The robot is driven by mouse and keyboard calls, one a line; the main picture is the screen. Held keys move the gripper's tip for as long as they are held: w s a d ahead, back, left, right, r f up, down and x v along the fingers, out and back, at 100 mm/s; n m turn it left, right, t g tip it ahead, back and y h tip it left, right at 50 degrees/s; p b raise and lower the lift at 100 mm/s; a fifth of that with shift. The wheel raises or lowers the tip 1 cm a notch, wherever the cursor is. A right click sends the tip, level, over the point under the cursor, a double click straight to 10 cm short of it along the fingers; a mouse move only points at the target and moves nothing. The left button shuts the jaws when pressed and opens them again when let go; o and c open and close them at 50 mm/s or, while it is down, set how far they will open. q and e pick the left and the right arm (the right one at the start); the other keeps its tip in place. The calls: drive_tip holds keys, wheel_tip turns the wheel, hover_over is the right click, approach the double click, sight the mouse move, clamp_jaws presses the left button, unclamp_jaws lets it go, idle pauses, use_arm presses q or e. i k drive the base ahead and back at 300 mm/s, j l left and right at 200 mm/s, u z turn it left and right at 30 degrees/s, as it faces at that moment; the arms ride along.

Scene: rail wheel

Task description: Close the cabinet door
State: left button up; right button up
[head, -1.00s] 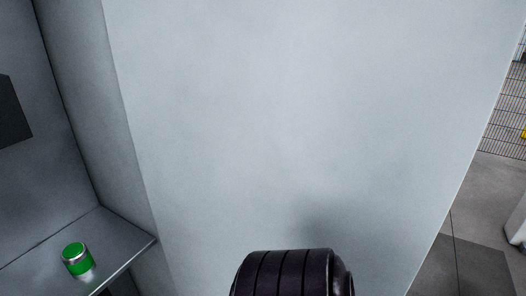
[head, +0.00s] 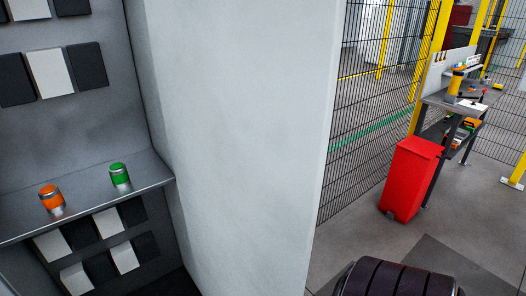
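The cabinet door (head: 245,130) is a large light grey panel standing upright in the middle of the head view. It is open, and the cabinet interior (head: 80,110) shows to its left. Inside, a grey shelf (head: 95,205) holds an orange-and-silver can (head: 51,198) and a green-and-silver can (head: 119,175). Dark and white blocks sit on the back wall above and below the shelf. A dark ribbed part of my own arm (head: 395,280) shows at the bottom right, apart from the door in the picture. Neither gripper's fingers are in view.
To the right of the door is a black mesh fence (head: 375,110) with yellow posts. A red bin (head: 410,178) stands on the grey floor beside a workbench (head: 455,105) with small items on it. The floor (head: 480,225) between the bin and my arm is clear.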

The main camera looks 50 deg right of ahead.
sight(248, 88)
drive_tip(key=k+l, duration=0.15)
drive_tip(key=l, duration=0.2)
drive_tip(key=k+l, duration=0.15)
drive_tip(key=l, duration=0.15)
drive_tip(key=k+l, duration=0.15)
drive_tip(key=l, duration=0.2)
drive_tip(key=k+l, duration=0.15)
drive_tip(key=l, duration=0.15)
